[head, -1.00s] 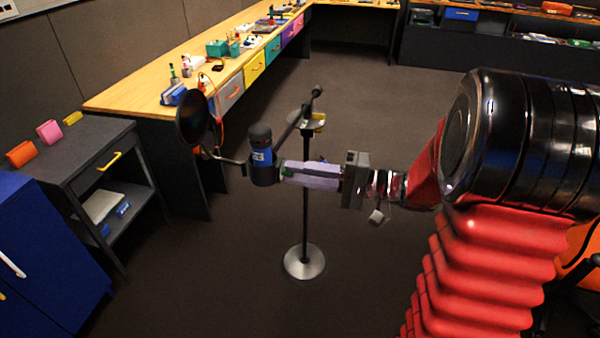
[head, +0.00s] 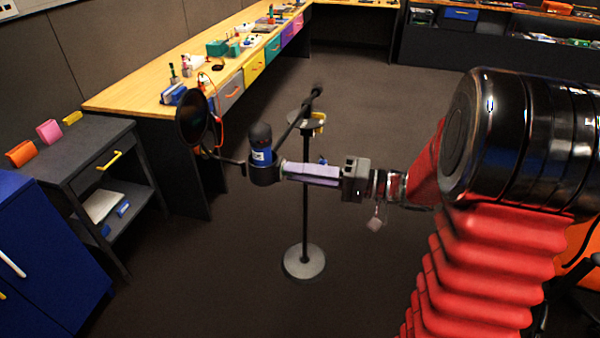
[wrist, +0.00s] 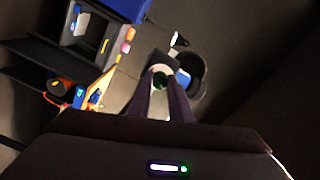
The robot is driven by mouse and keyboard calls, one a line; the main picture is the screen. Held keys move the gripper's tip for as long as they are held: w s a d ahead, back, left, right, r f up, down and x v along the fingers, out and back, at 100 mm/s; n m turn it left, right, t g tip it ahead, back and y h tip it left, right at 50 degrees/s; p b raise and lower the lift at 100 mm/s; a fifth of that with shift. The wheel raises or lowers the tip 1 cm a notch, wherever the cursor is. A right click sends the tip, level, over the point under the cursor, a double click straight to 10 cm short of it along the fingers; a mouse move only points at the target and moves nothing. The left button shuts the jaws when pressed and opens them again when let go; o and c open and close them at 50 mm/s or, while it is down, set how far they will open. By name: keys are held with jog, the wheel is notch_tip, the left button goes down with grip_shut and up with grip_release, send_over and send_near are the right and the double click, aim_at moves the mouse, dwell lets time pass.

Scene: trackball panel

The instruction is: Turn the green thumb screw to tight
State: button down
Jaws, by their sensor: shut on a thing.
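The screw is at the right side of a black holder (head: 263,175), which carries an upright blue and black microphone (head: 261,146). Whether the screw is tight cannot be told.
The holder hangs from a stand with a dark pole (head: 306,205) and a round base (head: 304,263). A round black pop filter (head: 193,119) is left of the microphone. A wooden bench (head: 150,88) and a dark cabinet (head: 95,140) stand behind and left. Floor around the stand is clear.

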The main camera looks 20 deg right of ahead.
jog(key=c, duration=1.6)
grip_release()
jog(key=shift+f, duration=0.1)
jog(key=shift+d, duration=0.1)
jog(key=v, duration=1.3)
jog(key=shift+s+d, duration=0.15)
jog(key=shift+d, duration=0.1)
